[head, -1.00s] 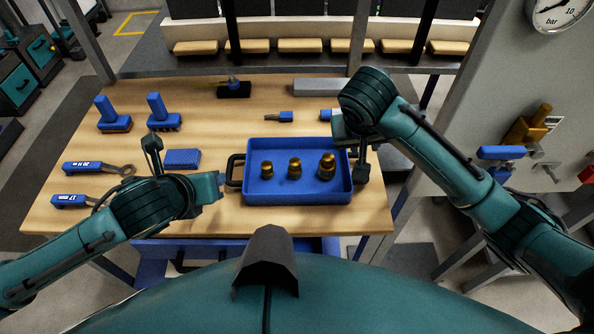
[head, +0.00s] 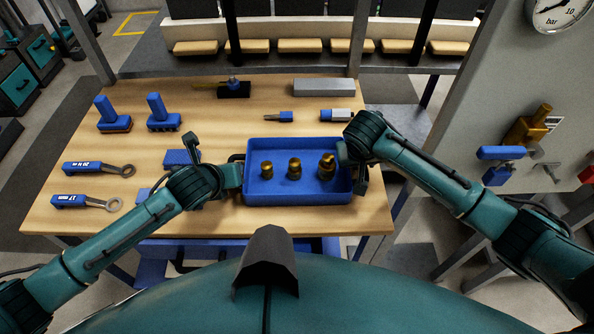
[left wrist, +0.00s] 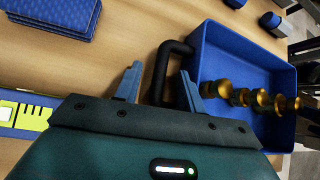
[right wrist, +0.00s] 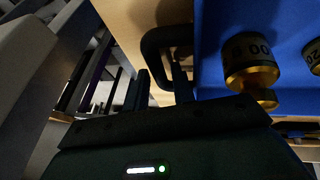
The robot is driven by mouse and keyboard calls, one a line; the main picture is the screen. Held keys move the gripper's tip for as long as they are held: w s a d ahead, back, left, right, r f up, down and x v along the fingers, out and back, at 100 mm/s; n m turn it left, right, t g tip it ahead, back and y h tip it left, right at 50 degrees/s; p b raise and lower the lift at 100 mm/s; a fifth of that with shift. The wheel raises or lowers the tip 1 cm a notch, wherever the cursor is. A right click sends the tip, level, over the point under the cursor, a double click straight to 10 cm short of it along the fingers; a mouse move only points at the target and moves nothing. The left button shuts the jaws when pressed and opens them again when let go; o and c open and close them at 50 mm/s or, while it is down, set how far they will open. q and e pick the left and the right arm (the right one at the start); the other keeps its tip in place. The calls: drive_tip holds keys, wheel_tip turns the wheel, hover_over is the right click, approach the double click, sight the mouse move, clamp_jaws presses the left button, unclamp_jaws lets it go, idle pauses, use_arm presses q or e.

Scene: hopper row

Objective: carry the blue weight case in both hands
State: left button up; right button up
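The blue weight case (head: 310,197) is an open tray on the wooden table, with brass weights (head: 294,168) standing in it. It has a black handle at each end. My left gripper (head: 236,176) is at its left end. In the left wrist view the open fingers (left wrist: 160,74) stand on either side of the left handle (left wrist: 162,68), with gaps visible. My right gripper (head: 350,162) is at the right end. In the right wrist view its fingers (right wrist: 161,72) are apart at the right handle (right wrist: 152,47); that view is dark and contact is unclear.
Blue-handled wrenches (head: 90,202), two blue brushes (head: 113,118) and blue blocks (head: 180,158) lie left of the case. Small tools (head: 280,117) and a grey bar (head: 323,87) lie behind it. A grey panel with a gauge (head: 558,14) stands at the right.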

use_arm(q)
drive_tip(key=shift+w+f, duration=0.1)
drive_tip(key=shift+w, duration=0.05)
use_arm(e)
drive_tip(key=shift+f, duration=0.2)
use_arm(q)
drive_tip(key=shift+c, duration=0.4)
use_arm(e)
drive_tip(key=shift+c, duration=0.5)
use_arm(q)
drive_tip(key=c, duration=0.5)
use_arm(e)
drive_tip(key=c, duration=0.4)
use_arm(q)
clamp_jaws()
use_arm(e)
clamp_jaws()
use_arm(q)
drive_tip(key=shift+w+r, duration=0.1)
drive_tip(key=shift+r, duration=0.1)
use_arm(e)
drive_tip(key=shift+w+r, duration=0.15)
drive_tip(key=shift+r, duration=0.1)
